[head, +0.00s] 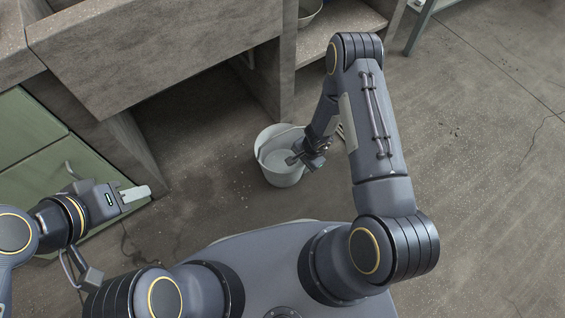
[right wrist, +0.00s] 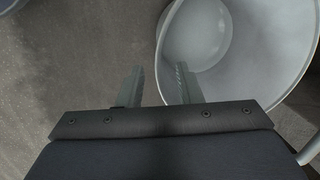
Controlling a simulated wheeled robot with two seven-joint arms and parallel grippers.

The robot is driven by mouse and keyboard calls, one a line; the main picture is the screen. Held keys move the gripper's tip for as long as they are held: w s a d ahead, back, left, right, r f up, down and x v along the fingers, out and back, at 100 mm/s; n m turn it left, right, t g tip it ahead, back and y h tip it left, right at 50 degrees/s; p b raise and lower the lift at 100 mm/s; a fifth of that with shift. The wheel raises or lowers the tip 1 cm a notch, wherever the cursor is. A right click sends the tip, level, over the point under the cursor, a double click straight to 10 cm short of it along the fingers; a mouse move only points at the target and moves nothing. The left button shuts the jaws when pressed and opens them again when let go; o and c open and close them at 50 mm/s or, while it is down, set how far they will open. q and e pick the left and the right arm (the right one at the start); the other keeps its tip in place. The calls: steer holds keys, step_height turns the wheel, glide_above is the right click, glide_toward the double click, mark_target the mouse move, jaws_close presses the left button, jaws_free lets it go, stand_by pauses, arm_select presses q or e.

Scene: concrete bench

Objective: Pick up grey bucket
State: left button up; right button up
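The pale grey bucket (head: 282,179) stands upright on the floor near the middle of the head view, in front of the bench. In the right wrist view the bucket (right wrist: 262,50) fills the upper right, with its open mouth and round bottom visible. My right gripper (head: 296,158) is at the bucket's right rim. In the right wrist view my right gripper (right wrist: 161,84) is open, with the near rim showing between its two fingers and one finger over the mouth; contact cannot be told. My left gripper (head: 136,194) is empty, away to the left; its finger gap is not clear.
The concrete bench (head: 160,45) with its upright panel stands behind the bucket. Green cabinet doors (head: 35,150) are at the left, close to my left gripper. A shelf (head: 335,25) holds a bowl (head: 308,10) at the top. The floor at the right is clear.

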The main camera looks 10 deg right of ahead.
mark_target(299, 172)
steer(key=f+b, duration=0.1)
steer(key=f, duration=0.1)
steer(key=f+b, duration=0.1)
steer(key=f, duration=0.1)
steer(key=f+b, duration=0.1)
steer(key=f, duration=0.2)
steer(key=shift+w+a, duration=0.25)
steer(key=shift+w, duration=0.1)
jaws_close()
steer(key=shift+w+a, duration=0.1)
steer(key=shift+w, duration=0.1)
stand_by(0.8)
